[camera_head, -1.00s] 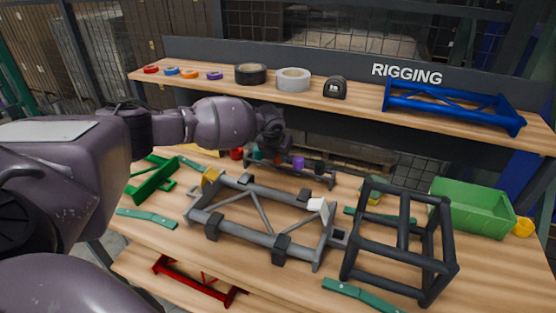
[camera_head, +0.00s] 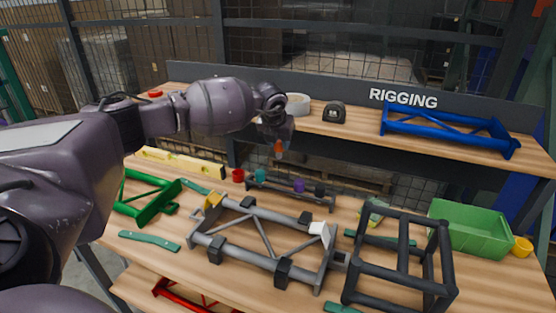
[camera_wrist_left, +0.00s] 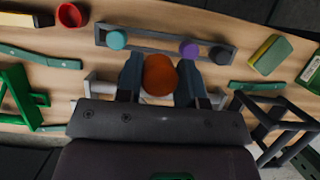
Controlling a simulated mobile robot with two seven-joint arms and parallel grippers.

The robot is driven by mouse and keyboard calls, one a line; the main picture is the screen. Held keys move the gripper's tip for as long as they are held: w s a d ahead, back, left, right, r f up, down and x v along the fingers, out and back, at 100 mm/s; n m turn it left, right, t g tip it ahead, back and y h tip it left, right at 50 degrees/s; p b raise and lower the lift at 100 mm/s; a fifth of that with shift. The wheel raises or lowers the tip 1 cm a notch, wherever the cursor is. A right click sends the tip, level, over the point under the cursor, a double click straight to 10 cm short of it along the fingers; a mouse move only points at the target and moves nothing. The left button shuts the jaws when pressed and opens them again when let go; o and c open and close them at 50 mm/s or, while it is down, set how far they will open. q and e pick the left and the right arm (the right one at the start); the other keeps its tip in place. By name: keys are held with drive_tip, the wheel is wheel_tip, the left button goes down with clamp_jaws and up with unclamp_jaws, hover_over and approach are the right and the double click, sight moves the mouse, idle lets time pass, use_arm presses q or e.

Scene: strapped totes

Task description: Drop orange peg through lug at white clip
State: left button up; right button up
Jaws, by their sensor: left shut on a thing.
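My left gripper (camera_head: 279,146) is shut on the orange peg (camera_head: 279,149), held in the air above the peg rack (camera_head: 262,187). In the left wrist view the orange peg (camera_wrist_left: 159,75) sits between the two fingertips (camera_wrist_left: 159,82). The grey tote frame (camera_head: 262,234) lies on the bench, in front of and below the gripper. The white clip (camera_head: 318,228) is at its right end and the yellow clip (camera_head: 213,199) at its far left corner. The lug's hole at the white clip cannot be made out. My right gripper is not in view.
The rack holds teal (camera_head: 260,175), purple (camera_head: 299,185) and black pegs. A red cup (camera_head: 238,175) is left of it. A black cage frame (camera_head: 398,280) stands right of the tote frame, a green bin (camera_head: 470,228) behind it. The RIGGING shelf (camera_head: 360,128) edge is close behind the gripper.

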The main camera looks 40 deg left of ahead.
use_arm(q)
wheel_tip(320, 180, up, 6)
drive_tip(key=shift+r, duration=0.2)
drive_tip(key=shift+r+p, duration=0.45)
drive_tip(key=shift+r, duration=0.4)
wheel_tip(320, 180, up, 4)
drive_tip(key=shift+f+p, duration=0.2)
drive_tip(key=shift+p, duration=0.55)
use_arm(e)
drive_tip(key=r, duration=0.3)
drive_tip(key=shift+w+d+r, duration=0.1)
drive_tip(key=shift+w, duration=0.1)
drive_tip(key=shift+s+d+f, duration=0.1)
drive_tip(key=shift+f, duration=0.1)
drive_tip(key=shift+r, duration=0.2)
